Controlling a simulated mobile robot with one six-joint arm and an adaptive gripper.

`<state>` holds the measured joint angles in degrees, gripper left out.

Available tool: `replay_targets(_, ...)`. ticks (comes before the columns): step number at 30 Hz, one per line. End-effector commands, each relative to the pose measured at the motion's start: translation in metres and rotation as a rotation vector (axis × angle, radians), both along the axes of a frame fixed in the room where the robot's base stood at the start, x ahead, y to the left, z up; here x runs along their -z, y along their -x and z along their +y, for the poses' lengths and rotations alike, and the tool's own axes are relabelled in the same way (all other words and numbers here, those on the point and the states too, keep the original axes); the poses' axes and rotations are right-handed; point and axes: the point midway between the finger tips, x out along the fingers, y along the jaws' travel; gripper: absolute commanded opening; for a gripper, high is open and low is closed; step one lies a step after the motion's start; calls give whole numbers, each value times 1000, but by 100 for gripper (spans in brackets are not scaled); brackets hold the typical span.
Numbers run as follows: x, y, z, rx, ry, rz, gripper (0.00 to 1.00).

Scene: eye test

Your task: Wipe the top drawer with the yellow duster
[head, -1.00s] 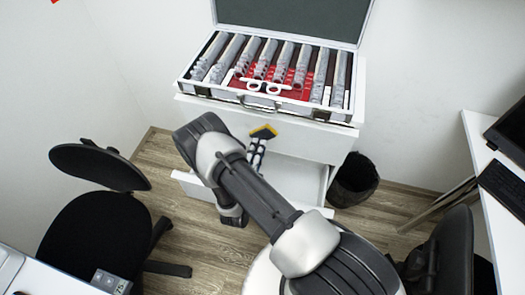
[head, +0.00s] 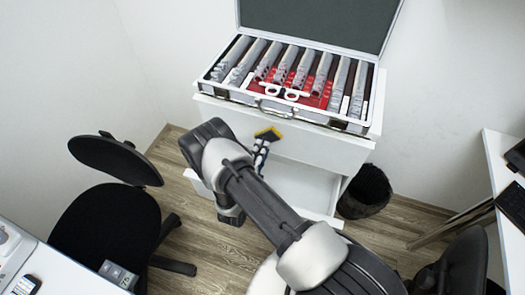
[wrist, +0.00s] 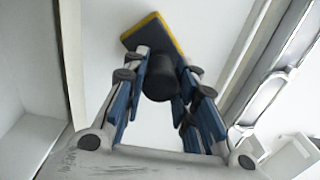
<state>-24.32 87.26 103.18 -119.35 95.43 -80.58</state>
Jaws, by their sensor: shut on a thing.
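The yellow duster (head: 268,135) has a dark pad with a yellow edge. In the head view it is in front of the white front of the top drawer (head: 325,148), below the case. My gripper (head: 261,150) is shut on the duster's dark round handle. The wrist view shows the duster's pad (wrist: 153,36) beyond the fingers, tilted against a white surface behind it. My gripper's fingers (wrist: 160,88) flank the handle there. I cannot tell whether the pad touches the drawer front.
An open case of lenses (head: 290,75) stands on the cabinet. A lower drawer (head: 300,187) is pulled out below the duster. A black bin (head: 364,192) stands right of the cabinet. A black chair (head: 105,215) is at left, and a white desk (head: 500,190) at right.

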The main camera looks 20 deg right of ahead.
Motion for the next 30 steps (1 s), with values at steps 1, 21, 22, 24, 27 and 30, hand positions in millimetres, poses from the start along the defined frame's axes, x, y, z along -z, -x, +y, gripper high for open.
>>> replay_targets(1, 0, 3, 3, -3, 1, 2, 7)
replay_targets(21, 1, 48, 33, 1, 3, 5, 7)
replay_targets(22, 1, 48, 32, 1, 3, 5, 7)
replay_targets(24, 1, 48, 32, 2, 3, 5, 7)
replay_targets(27, 1, 48, 32, 2, 3, 5, 7)
replay_targets(30, 1, 49, 34, 1, 3, 5, 7)
